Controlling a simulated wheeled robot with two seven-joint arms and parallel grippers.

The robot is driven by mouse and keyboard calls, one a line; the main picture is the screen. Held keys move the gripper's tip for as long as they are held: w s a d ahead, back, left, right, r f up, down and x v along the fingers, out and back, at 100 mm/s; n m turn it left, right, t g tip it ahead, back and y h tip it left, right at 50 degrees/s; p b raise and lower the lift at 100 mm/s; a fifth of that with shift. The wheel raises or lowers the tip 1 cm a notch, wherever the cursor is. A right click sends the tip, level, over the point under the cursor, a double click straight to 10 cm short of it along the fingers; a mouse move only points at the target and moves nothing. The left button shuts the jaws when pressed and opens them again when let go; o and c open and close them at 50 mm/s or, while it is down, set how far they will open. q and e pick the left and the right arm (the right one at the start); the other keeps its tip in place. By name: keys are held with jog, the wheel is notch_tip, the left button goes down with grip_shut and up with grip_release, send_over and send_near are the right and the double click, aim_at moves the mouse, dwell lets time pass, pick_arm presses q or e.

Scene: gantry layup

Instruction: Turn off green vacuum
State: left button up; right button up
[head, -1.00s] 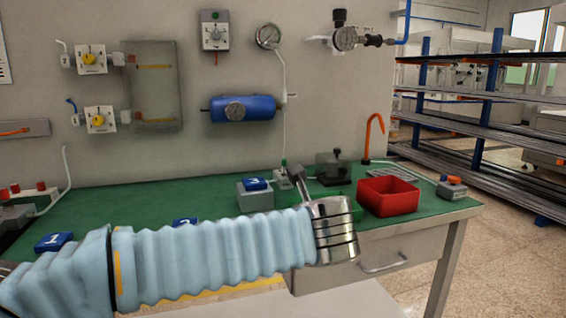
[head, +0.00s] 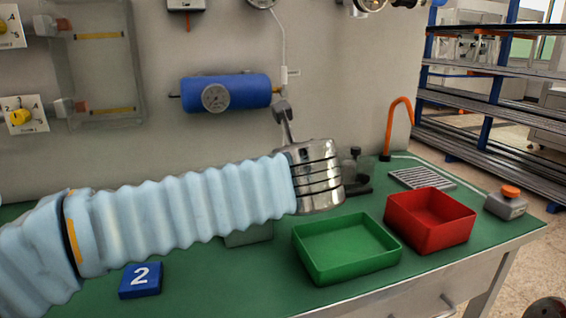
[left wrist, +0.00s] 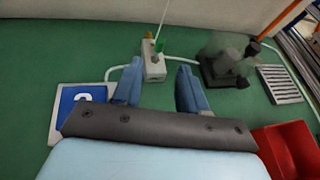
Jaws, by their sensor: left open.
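In the left wrist view a small pale block (left wrist: 153,66) with a green knob (left wrist: 158,47) and an orange knob (left wrist: 146,38) stands at the back of the green bench, with a thin white line rising from it. My left gripper (left wrist: 160,66) is open and empty; its two blue fingers point toward the block, one to each side of it in the picture. I cannot tell the remaining gap. In the head view my left gripper (head: 282,107) reaches toward the wall, and my wrist and sleeve hide the block. My right gripper is not in view.
A green tray (head: 347,270), a red bin (head: 430,243) and a grey box with an orange button (head: 506,203) sit on the right side. A blue block marked 2 (head: 140,281) lies in front of my arm. A dark fixture (left wrist: 226,66) stands right of the pale block.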

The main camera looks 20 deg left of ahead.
pick_arm(q)
jog(key=x, duration=1.2)
jog(key=shift+w+a+p, duration=0.15)
jog(key=shift+w+p, duration=0.1)
jog(key=shift+p, duration=0.1)
grip_shut()
jog(key=t+b, duration=0.1)
jog(key=b, duration=0.2)
jog(key=t+y+b, duration=0.1)
jog(key=b, duration=0.3)
jog(key=shift+s+d+f+t, duration=0.25)
jog(key=shift+s+f+t, duration=0.05)
jog(key=shift+s+f, duration=0.1)
jog(key=shift+r+b, duration=0.15)
jog(key=shift+b, duration=0.45)
jog(key=shift+r+m, duration=0.2)
jog(key=shift+m, duration=0.1)
jog(key=shift+r+t, duration=0.15)
jog(key=shift+t, duration=0.15)
